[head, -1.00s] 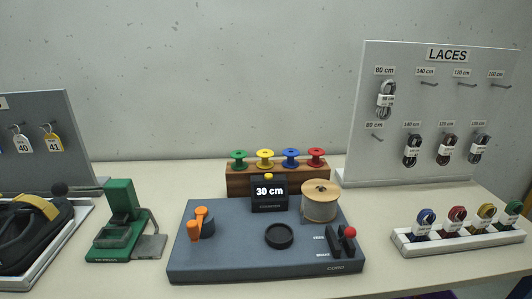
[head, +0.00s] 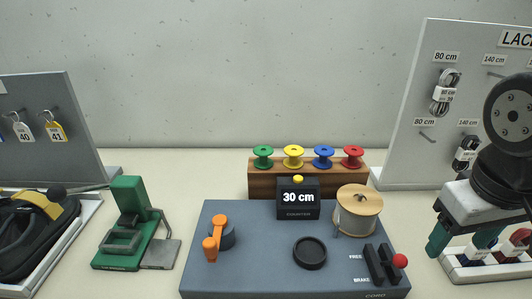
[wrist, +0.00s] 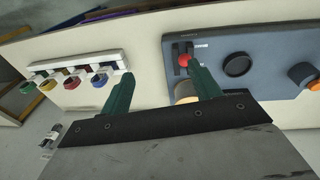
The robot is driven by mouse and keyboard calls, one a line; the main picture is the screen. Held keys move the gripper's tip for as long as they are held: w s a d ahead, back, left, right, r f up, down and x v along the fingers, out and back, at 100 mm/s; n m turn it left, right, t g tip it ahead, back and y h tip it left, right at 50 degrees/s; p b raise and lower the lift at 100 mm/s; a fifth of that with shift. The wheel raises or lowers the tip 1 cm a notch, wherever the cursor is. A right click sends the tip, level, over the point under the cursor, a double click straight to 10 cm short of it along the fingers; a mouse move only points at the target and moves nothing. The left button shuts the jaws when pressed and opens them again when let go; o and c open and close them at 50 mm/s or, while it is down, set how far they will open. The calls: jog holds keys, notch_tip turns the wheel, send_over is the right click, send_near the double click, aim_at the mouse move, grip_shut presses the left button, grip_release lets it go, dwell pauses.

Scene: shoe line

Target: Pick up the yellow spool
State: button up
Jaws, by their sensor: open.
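The yellow spool (head: 293,156) stands on a wooden rack (head: 270,184) behind the grey cord machine, between the green spool (head: 263,156) and the blue spool (head: 323,157). A red spool (head: 352,156) is at the rack's right end. My gripper (head: 462,241) is at the right of the head view, in front of the laces board and well apart from the yellow spool. Its two green fingers are spread and empty in the wrist view (wrist: 164,88). The yellow spool is not visible in the wrist view.
The cord machine (head: 240,278) fills the middle of the table, with a counter box (head: 298,205) and a large cord spool (head: 358,212) on it. A green press (head: 128,225) stands left. A white tray (wrist: 75,68) of coloured lace bundles lies near my gripper.

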aim_at(293, 153)
jog(key=w+a+n+t+h, duration=0.2)
jog(key=w+n+t+h, duration=0.45)
jog(key=w+n, duration=1.15)
jog(key=w+a+f+n+t+y, duration=0.1)
jog(key=w+a+f+n, duration=0.1)
jog(key=w+a+n, duration=0.2)
jog(key=w+a+f+n+t+y, duration=0.1)
jog(key=w+a+n, duration=0.3)
jog(key=a, duration=0.5)
jog(key=w+a+f+n+t+y, duration=0.2)
jog(key=w+a+n+t+y, duration=0.1)
jog(key=a+n, duration=0.3)
jog(key=shift+w+a+f+n+t, duration=0.3)
jog(key=shift+w+a+n, duration=0.1)
jog(key=shift+w, duration=0.15)
jog(key=x, duration=0.6)
jog(key=shift+w+a+f, duration=0.15)
jog(key=shift+f, duration=0.05)
jog(key=shift+w+f, duration=0.15)
jog(key=shift+w, duration=0.35)
jog(key=c, duration=0.8)
